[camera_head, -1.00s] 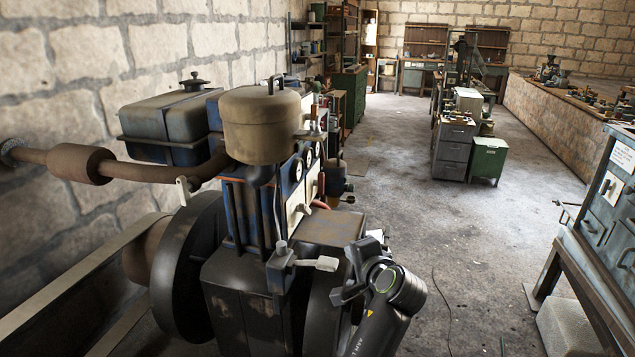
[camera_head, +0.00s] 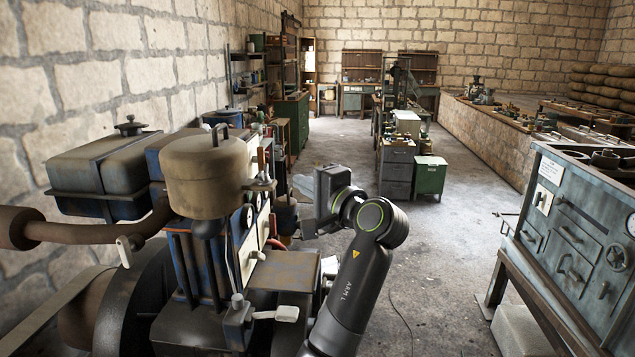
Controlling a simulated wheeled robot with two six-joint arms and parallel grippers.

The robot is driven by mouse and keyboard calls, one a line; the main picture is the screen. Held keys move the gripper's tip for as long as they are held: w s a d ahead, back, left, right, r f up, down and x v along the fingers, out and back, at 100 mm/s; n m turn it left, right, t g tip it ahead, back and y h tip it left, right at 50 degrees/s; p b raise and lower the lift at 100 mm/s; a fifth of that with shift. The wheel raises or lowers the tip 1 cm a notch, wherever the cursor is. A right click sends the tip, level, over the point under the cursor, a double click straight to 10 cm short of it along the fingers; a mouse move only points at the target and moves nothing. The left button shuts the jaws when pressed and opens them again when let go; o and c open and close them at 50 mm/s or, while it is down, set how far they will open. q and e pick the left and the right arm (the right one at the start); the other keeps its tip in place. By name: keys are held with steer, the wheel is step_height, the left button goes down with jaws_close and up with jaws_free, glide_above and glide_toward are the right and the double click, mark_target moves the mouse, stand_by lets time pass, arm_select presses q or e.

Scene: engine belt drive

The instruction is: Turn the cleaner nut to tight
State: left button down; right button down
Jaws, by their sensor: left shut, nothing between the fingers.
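The engine's brown round canister (camera_head: 204,172), which looks like the cleaner, stands on top of the engine at left of centre. A dark looped piece (camera_head: 216,134) stands upright on its lid and may be the cleaner nut; its turn position cannot be read. My left gripper (camera_head: 308,227) is shut and empty, to the right of the engine and lower than the canister lid. It is apart from the lid piece. My right gripper is not in view.
The dark fuel tank (camera_head: 105,170) and a rusty pipe (camera_head: 85,232) lie left of the canister. A blue-grey cabinet (camera_head: 570,225) stands at right. Open floor (camera_head: 440,260) lies between the cabinet and my left arm.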

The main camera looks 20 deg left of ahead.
mark_target(264, 174)
arm_select(q)
steer(key=a+p, duration=0.2)
steer(key=a, duration=0.4)
steer(key=shift+w+a+p, duration=0.2)
steer(key=shift+p, duration=0.15)
steer(key=shift+w, duration=0.15)
